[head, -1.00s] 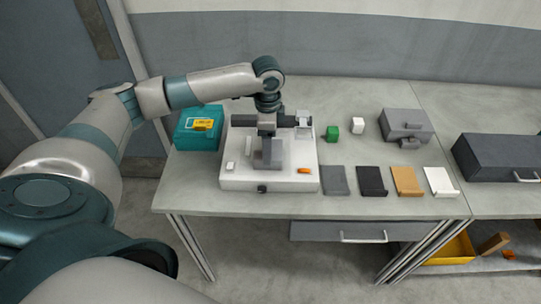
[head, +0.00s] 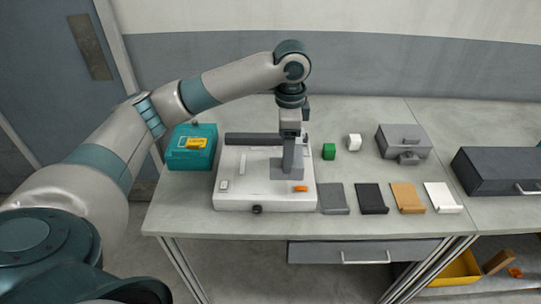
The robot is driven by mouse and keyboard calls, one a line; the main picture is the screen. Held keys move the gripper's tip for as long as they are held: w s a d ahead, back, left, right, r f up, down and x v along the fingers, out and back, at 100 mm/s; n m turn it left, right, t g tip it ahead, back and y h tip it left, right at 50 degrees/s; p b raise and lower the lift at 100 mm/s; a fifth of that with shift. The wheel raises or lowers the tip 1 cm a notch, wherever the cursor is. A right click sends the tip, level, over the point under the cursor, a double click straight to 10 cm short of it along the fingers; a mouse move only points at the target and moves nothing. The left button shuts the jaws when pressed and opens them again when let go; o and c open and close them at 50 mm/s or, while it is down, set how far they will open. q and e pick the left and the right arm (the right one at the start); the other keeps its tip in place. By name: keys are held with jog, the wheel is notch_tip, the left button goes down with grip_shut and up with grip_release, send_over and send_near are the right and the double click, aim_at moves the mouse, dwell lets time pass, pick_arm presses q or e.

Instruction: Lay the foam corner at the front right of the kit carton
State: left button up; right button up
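My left gripper (head: 292,140) points down over the right half of a low white case (head: 265,203). A grey upright piece stands directly below my wrist, and I cannot tell whether it is my fingers or part of the case. Whether the fingers are open or shut is not clear. My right gripper is not in view. I cannot identify the foam corner or the kit carton for certain.
A grey box (head: 402,143) stands at the back. Grey (head: 333,198), black (head: 371,197), tan (head: 407,196) and white (head: 440,196) flat pieces lie in a front row. A dark grey case (head: 497,172) is far right. A yellow bin (head: 459,271) is below the table.

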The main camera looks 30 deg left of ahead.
aim_at(302, 165)
pick_arm(q)
jog(key=d+r, duration=0.1)
jog(key=d, duration=0.2)
jog(key=d+r+b, duration=0.1)
jog(key=shift+d+r, duration=0.15)
jog(key=shift+r, duration=0.2)
dwell(0.3)
jog(key=shift+s+d+f+n, duration=0.4)
jog(key=shift+s+n, duration=0.1)
jog(key=shift+n, duration=0.3)
jog(key=s+d+f+n+b, duration=0.2)
jog(key=s+f+n, duration=0.4)
jog(key=s+n, duration=0.4)
jog(key=shift+s+d+f, duration=0.2)
jog(key=shift+s, duration=0.15)
dwell(0.8)
